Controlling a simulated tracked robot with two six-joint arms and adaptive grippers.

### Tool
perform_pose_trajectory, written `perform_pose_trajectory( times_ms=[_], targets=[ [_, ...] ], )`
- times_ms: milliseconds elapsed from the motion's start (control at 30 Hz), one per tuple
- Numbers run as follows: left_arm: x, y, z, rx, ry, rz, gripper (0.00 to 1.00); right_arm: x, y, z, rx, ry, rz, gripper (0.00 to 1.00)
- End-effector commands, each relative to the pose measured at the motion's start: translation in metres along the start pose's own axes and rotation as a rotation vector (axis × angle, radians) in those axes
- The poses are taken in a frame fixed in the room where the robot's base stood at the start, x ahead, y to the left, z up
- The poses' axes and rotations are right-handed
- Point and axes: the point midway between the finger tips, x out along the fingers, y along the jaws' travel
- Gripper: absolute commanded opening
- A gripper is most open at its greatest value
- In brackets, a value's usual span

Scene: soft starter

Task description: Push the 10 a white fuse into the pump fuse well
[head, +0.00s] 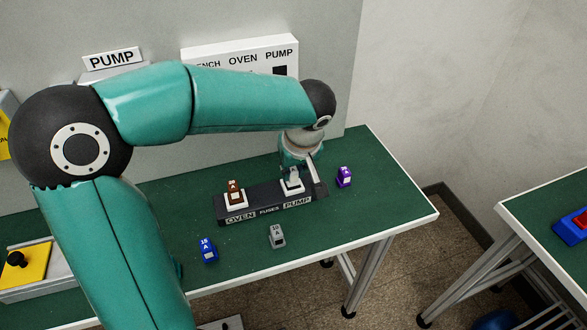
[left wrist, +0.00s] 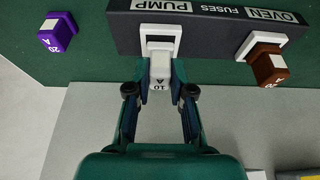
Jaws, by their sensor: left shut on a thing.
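The white 10 A fuse (left wrist: 160,68) is between the fingers of my left gripper (left wrist: 160,80), which is shut on it. The fuse is lined up with the white-framed pump fuse well (left wrist: 160,32) and meets its frame; how deep it sits I cannot tell. In the head view the pump well (head: 291,187) is at the right end of the dark fuse block (head: 265,207), with the white fuse (head: 293,174) at it and my left gripper (head: 302,165) just behind, partly hidden. My right gripper is not in view.
A brown fuse (head: 235,189) stands in the oven well. Loose on the green bench are a purple fuse (head: 344,177) right of the block, and a grey fuse (head: 277,236) and a blue fuse (head: 208,250) in front. The wall panel (head: 240,58) is behind.

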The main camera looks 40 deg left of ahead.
Motion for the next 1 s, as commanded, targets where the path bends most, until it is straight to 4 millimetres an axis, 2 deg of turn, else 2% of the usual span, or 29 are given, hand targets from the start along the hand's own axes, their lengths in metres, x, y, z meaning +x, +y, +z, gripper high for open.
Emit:
perform_pose_trajectory(
  times_ms=[1000],
  targets=[
    [0.0070, 0.0001, 0.0025, 0.000, 0.000, 0.000, 0.00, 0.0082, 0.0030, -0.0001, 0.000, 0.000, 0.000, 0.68]
  ],
)
